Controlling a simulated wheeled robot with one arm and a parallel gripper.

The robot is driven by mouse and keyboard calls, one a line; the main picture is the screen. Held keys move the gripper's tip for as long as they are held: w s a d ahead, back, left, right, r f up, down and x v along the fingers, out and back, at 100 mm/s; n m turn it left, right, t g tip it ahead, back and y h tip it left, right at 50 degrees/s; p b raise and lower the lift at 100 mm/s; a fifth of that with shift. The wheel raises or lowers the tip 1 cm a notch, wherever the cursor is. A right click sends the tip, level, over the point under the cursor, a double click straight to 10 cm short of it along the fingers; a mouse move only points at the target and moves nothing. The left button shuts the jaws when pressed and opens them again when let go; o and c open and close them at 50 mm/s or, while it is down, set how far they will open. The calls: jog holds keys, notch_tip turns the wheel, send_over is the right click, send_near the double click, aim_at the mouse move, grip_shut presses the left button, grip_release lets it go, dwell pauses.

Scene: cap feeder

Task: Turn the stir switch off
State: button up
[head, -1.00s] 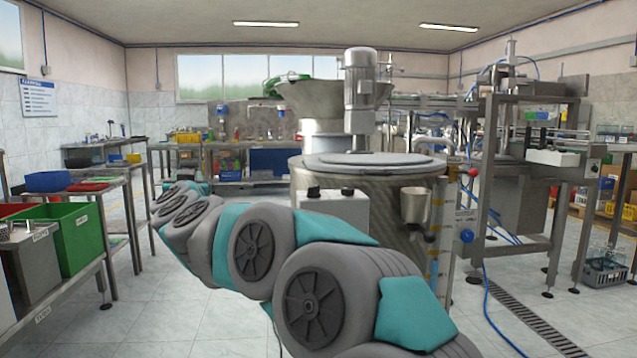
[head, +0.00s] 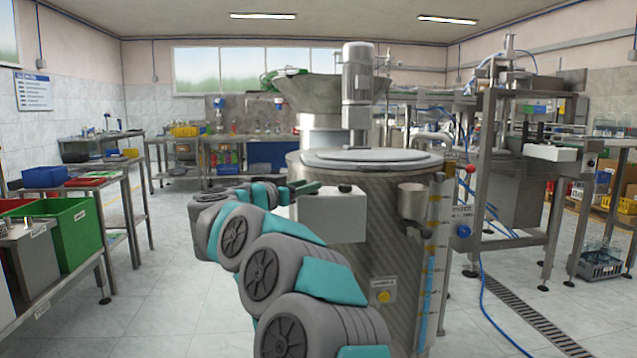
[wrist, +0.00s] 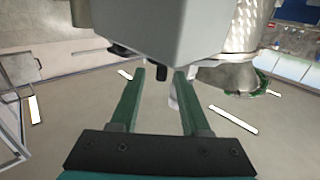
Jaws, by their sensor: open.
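A pale control box (head: 335,220) is fixed to the front of the large steel tank (head: 385,260). A black knob (head: 345,188) shows on top of the box at its right. The box's left knob is hidden behind my gripper in the head view. My gripper (head: 308,187) is at the box's top left edge, with its green fingers pointing right. I cannot read which knob is the stir switch.
A motor (head: 358,90) stands on the tank lid (head: 372,160). A bench with a green bin (head: 70,230) is at the left. The floor between is clear.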

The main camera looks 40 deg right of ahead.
jog(key=x, duration=0.5)
jog(key=shift+w+d, duration=0.15)
jog(key=shift+d, duration=0.2)
grip_shut()
